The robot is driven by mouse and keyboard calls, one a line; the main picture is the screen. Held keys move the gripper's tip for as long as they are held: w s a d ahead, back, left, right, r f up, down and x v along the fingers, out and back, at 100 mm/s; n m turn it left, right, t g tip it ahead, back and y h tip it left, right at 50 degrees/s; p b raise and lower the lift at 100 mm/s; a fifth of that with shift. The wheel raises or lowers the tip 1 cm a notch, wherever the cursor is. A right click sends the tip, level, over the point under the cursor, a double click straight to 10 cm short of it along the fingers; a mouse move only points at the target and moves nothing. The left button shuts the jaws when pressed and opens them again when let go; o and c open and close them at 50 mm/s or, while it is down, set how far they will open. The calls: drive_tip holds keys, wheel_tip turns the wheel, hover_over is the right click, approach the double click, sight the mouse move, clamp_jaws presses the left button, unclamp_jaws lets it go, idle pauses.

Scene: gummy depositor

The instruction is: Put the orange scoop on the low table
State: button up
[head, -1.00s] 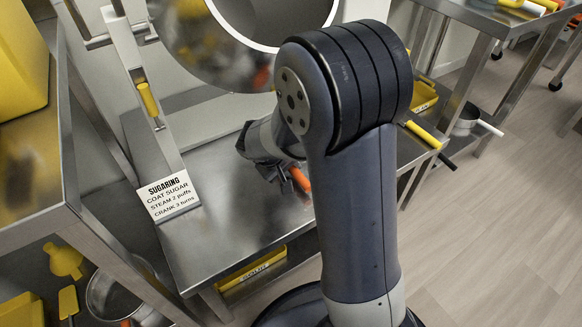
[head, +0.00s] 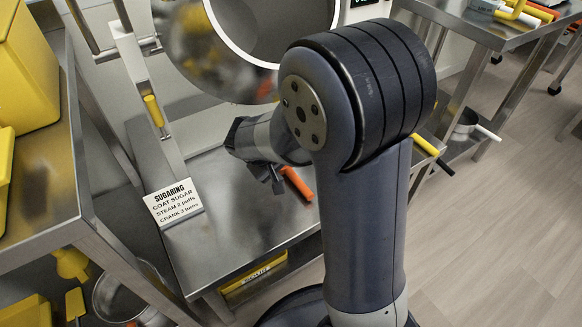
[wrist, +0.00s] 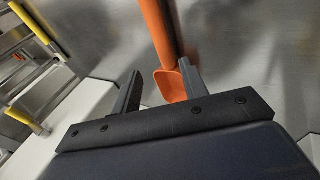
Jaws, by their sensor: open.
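The orange scoop (head: 297,184) appears to lie on the steel low table (head: 222,222), towards its right side in the head view. Its handle end shows there, and the rest is hidden by my gripper and arm. In the wrist view the scoop's bowl (wrist: 172,86) and handle (wrist: 157,30) show just beyond and between the fingers, nearer the right finger. My gripper (head: 272,180) is just left of the scoop in the head view. Its two fingers (wrist: 159,72) are apart in the wrist view. I cannot tell whether either touches the scoop.
A "SUGARING" sign (head: 173,203) stands at the low table's left edge. A large steel drum (head: 215,55) hangs over the back. A yellow bin (head: 252,278) sits under the table. The table's front left surface is clear; open floor (head: 490,230) lies to the right.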

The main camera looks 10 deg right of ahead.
drive_tip(key=p+v, duration=0.1)
drive_tip(key=v, duration=0.6)
